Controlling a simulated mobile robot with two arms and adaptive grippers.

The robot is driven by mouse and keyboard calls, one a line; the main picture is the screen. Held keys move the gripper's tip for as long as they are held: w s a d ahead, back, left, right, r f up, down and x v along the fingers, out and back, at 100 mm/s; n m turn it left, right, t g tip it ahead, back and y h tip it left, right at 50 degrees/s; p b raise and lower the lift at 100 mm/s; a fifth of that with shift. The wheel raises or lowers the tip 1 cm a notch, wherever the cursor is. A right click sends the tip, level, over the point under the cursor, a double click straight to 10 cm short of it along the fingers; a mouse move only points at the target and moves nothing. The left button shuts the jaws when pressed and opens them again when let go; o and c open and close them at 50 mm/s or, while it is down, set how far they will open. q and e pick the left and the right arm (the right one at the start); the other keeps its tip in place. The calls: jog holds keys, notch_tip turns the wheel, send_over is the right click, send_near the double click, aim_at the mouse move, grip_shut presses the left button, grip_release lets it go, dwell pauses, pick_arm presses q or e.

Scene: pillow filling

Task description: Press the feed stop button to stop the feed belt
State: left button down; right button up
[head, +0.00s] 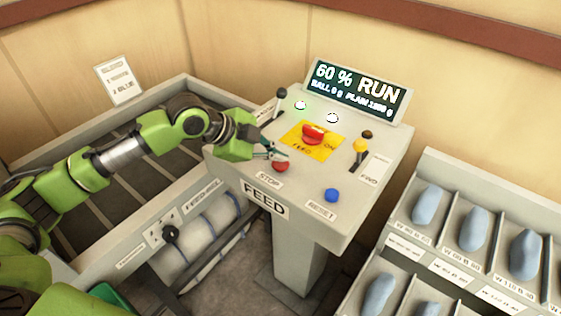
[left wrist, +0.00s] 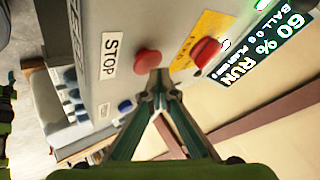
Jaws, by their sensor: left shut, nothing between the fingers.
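The grey feed console (head: 225,165) stands in the middle of the head view. Its red stop button (head: 281,166) is next to the STOP label, and it also shows in the left wrist view (left wrist: 147,61). My left gripper (head: 284,156) is shut and empty, with its fingertips close beside the stop button. In the left wrist view the closed tips (left wrist: 158,88) appear just below the button; I cannot tell whether they touch it. The display (head: 357,88) reads 60 % RUN. My right gripper is not in view.
A larger red switch (head: 313,133) sits on a yellow plate behind the stop button. A blue reset button (head: 331,195), a yellow-knobbed lever (head: 360,147) and a black-knobbed lever (head: 281,95) are on the console. A rack (head: 431,160) with blue-grey items stands at the right.

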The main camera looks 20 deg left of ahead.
aim_at(278, 164)
pick_arm(q)
jog(key=shift+f, duration=0.6)
dwell(0.4)
dwell(0.3)
jog(key=shift+r+p, duration=1)
notch_tip(278, 164, up, 5)
jog(key=p, duration=0.5)
dwell(0.5)
